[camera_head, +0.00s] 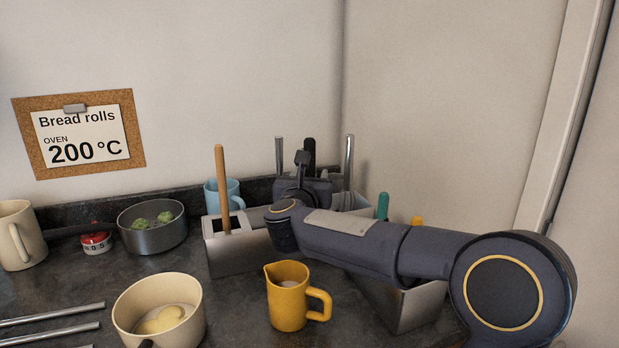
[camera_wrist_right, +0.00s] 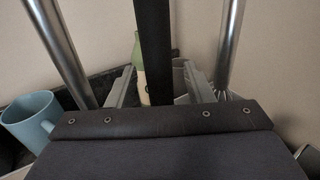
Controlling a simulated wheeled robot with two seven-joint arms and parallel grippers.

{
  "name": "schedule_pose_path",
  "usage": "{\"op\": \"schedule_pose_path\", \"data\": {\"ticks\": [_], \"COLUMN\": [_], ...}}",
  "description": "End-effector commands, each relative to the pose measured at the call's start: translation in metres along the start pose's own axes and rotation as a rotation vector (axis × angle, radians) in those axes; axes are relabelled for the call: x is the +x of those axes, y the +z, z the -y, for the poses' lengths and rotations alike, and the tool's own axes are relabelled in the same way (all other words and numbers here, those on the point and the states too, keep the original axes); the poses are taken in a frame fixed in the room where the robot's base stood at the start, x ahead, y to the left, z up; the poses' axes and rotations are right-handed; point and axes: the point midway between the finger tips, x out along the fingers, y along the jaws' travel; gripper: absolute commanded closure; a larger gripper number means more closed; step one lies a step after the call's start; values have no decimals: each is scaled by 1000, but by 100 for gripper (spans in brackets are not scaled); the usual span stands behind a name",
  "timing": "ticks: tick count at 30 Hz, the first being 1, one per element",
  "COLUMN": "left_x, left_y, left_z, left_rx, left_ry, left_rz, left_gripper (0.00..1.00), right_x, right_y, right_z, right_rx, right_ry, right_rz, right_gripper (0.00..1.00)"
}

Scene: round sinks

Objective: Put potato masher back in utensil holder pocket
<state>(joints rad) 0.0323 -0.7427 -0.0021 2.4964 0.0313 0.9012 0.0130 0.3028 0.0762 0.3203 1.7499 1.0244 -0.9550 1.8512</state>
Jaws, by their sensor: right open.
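My right gripper (camera_head: 303,186) is at the back of the steel utensil holder (camera_head: 236,262), its arm reaching across from the right. In the right wrist view its two fingers (camera_wrist_right: 160,82) are apart, with an upright black handle (camera_wrist_right: 152,40) between them. That handle also rises behind the gripper in the head view (camera_head: 310,150). It is likely the potato masher's, but its head is hidden. I cannot tell whether the fingers touch it. Shiny metal handles stand left (camera_head: 279,155) and right (camera_head: 349,155) of it. My left gripper is out of view.
A wooden handle (camera_head: 222,185) stands in the holder's left pocket. Teal (camera_head: 383,206) and orange (camera_head: 417,221) handles show behind my arm. A blue mug (camera_head: 233,194) is close on the left. A yellow jug (camera_head: 287,300) and cream pot (camera_head: 130,310) stand in front.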

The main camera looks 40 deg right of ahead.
Motion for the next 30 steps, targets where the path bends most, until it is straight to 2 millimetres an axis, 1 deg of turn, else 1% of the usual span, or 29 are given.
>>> {"op": "schedule_pose_path", "data": {"ticks": [4,7,15,19,24,30], "left_x": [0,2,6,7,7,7], "left_y": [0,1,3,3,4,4], "left_z": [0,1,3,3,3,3], "left_rx": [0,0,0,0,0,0], "left_ry": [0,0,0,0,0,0], "left_rz": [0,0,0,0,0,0], "left_gripper": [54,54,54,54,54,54], "right_x": [-1,-9,-55,-71,-78,-78], "right_y": [-1,0,0,0,0,0], "right_z": [0,-1,0,0,0,0], "right_rx": [0,0,1,1,0,0], "right_ry": [1,2,3,2,0,0], "right_rz": [-1,0,2,1,0,0], "right_gripper": [53,53,53,53,53,53]}}
